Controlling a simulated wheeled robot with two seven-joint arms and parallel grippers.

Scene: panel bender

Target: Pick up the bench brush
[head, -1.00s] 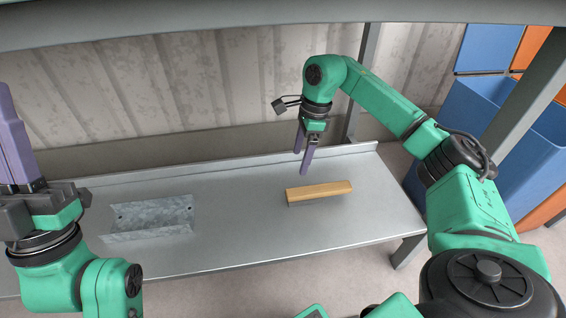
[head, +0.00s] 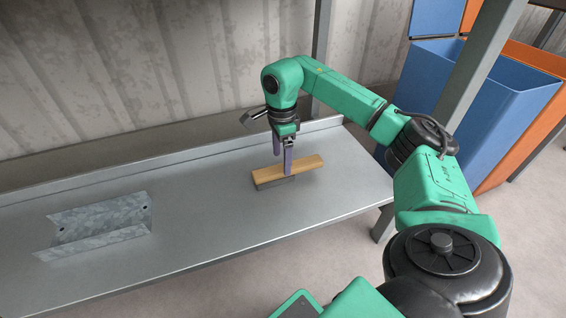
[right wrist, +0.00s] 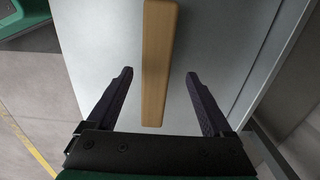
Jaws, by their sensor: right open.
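The bench brush (head: 306,163) has a light wooden back with a dark bristle strip below, and lies on the metal shelf (head: 200,210). My right gripper (head: 281,170) is over the brush, its purple fingers pointing down, one in front of the wood and one behind in the head view. In the right wrist view the open fingers (right wrist: 159,75) stand apart, with the brush's wooden back (right wrist: 158,60) running lengthwise between and beyond them. No finger visibly touches the wood. My left gripper is not in view.
A bent galvanized sheet-metal piece (head: 105,222) lies on the shelf to the left. A raised lip runs along the shelf's back, and a metal post (head: 321,60) rises behind. The shelf between sheet piece and brush is clear.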

